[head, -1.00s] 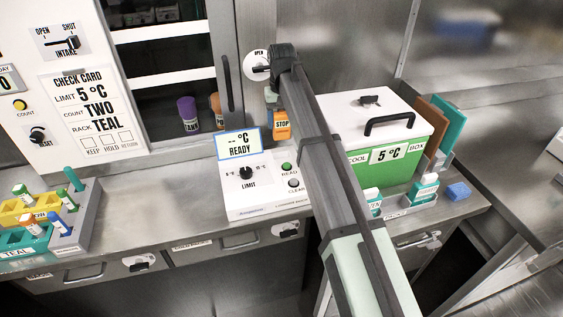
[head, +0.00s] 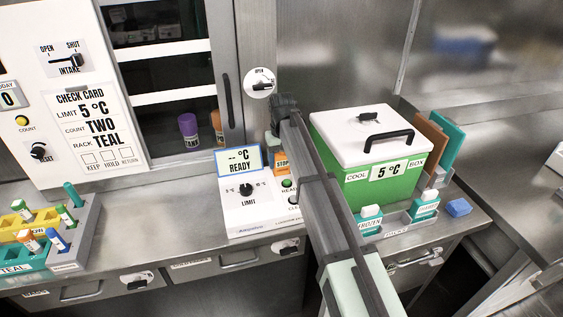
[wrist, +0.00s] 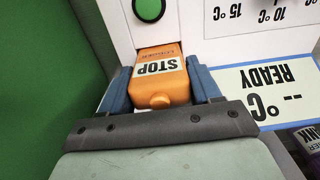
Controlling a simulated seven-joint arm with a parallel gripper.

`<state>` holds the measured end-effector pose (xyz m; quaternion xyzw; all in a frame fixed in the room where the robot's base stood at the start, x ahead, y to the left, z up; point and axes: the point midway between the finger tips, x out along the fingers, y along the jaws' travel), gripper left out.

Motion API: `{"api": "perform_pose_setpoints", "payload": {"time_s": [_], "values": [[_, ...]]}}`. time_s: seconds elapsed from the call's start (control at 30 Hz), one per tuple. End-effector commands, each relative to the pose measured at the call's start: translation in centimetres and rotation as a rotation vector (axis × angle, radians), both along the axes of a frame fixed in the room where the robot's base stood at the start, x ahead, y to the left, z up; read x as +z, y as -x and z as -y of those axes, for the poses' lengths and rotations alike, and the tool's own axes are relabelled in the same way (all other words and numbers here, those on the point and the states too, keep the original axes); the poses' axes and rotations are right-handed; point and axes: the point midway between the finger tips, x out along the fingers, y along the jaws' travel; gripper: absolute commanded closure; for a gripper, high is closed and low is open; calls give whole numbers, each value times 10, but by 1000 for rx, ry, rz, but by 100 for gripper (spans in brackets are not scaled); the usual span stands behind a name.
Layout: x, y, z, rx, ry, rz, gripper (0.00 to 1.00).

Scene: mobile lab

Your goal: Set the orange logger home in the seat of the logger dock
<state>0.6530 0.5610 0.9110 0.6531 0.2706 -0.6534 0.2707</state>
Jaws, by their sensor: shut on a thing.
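The orange logger, labelled STOP, is between the blue-padded fingers of my gripper (wrist: 161,90) in the wrist view, where the logger's body (wrist: 160,85) shows. The gripper is shut on it. The far end of the logger meets a slot-like opening in the white logger dock (wrist: 205,20), beside a green button. In the head view the logger (head: 281,160) is at the back right of the dock (head: 235,213), partly hidden by my arm. My fingers are mostly hidden there. I cannot tell how deep the logger sits in the seat.
The dock's display (head: 239,160) reads READY. A green cool box (head: 385,183) stands close to the right, with small cartons (head: 370,220) in front. A purple bottle (head: 188,130) stands behind at the left. A tube rack (head: 75,250) is far left; the counter between is clear.

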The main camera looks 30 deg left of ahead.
Motion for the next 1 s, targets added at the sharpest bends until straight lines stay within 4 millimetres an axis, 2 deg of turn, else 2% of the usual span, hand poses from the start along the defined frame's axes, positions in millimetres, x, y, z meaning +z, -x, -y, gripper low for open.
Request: {"api": "perform_pose_setpoints", "payload": {"time_s": [0.1,0.47,0.5,0.77,1.0], "values": [[-10,0,0,0,0,0,69],[-12,0,0,0,-1,1,69],[-13,0,0,0,-1,1,36],[-12,0,0,0,-1,1,12],[-12,0,0,0,-1,1,12]]}}
